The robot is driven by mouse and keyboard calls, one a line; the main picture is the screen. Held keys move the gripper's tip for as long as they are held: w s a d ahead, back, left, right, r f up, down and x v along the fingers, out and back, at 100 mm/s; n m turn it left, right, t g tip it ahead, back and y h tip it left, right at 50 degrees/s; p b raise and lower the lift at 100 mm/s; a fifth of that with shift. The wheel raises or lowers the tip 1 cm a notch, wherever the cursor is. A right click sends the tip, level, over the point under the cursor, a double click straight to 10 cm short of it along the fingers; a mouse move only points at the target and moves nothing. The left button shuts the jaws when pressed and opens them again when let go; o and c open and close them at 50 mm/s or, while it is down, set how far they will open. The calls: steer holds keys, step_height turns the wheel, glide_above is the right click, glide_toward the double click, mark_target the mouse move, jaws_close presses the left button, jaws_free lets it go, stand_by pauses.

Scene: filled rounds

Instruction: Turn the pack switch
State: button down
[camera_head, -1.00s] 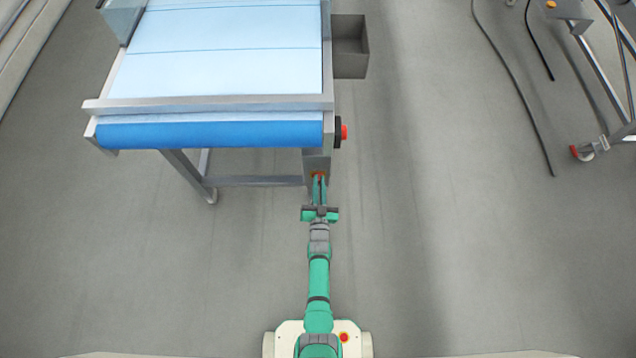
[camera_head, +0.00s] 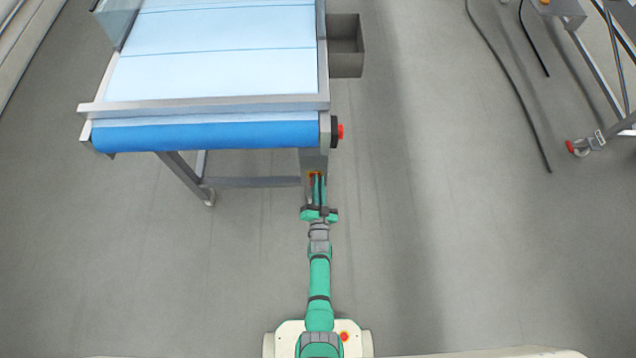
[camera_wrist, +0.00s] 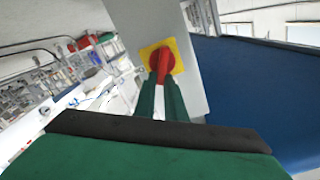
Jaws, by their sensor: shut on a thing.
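The pack switch is a red rotary handle (camera_wrist: 168,65) on a yellow plate (camera_wrist: 178,50), fixed to a grey post in the wrist view. In the head view my gripper (camera_head: 317,184) reaches straight forward to the post. The fingers hide part of the handle.
The conveyor (camera_head: 205,136) with its blue belt end stands ahead and left. A red button (camera_head: 340,131) sticks out at its right corner, with a grey bin (camera_head: 346,50) behind. A cable (camera_head: 515,85) lies on the floor right. Floor between is clear.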

steer(key=c, duration=1.8)
jaws_free()
steer(key=s, duration=1.1)
